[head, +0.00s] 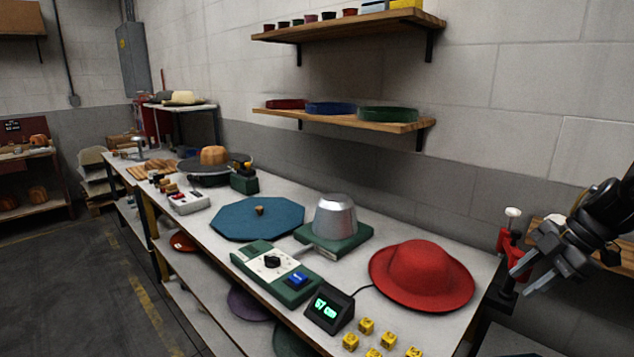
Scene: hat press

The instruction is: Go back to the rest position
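My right gripper (522,281) is at the right edge, with its arm coming in from the right. Its two fingers stand apart with nothing between them, so it is open and empty. It is to the right of the red felt hat (421,275), in front of a red and black clamp-like device (508,245). My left gripper is not in view. The red hat lies brim down on the long workbench (330,205). A silver metal hat block (335,216) stands on a green base (352,240) to the left of the hat.
A green control box (277,270), a display reading 67 cm (328,308) and several yellow cubes (366,325) are near the bench's front. A blue octagonal board (257,219) lies further left. Wall shelves (345,118) hang above. The floor (75,290) at left is clear.

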